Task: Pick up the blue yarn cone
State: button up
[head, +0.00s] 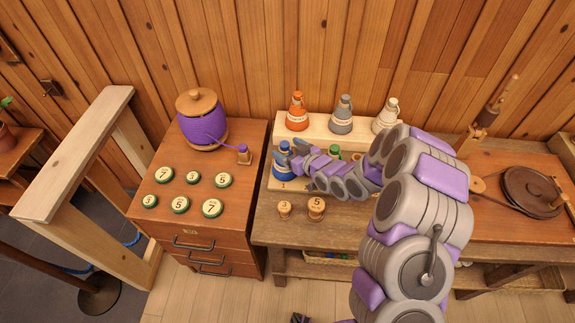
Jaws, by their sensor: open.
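The blue yarn cone (281,174) stands upright at the left end of the front step of a wooden rack, by the number 1. My gripper (288,154) comes in from the right, at the upper part of the cone. Its jaws are open and overlap the cone's top and right side in the picture. I cannot tell whether they touch the cone or reach around it. The cone's top is partly hidden.
Orange (297,114), grey (342,117) and cream (387,116) cones stand on the back step. A green cone (334,152) is partly hidden behind my arm. Small numbered wooden spools (316,208) stand in front. A purple yarn pot (202,122) sits on the left cabinet.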

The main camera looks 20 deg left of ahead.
jog(key=x, duration=0.4)
jog(key=shift+s+a+f, duration=0.15)
jog(key=shift+s+a, duration=0.05)
jog(key=shift+s, duration=0.2)
jog(key=shift+d, duration=0.25)
jog(key=shift+d+r, duration=0.2)
jog(key=shift+d, duration=0.25)
jog(key=shift+c, duration=1.4)
jog(key=shift+s+a+f, duration=0.1)
jog(key=shift+a, duration=0.2)
jog(key=c, duration=0.8)
jog(key=shift+f, duration=0.15)
grip_shut()
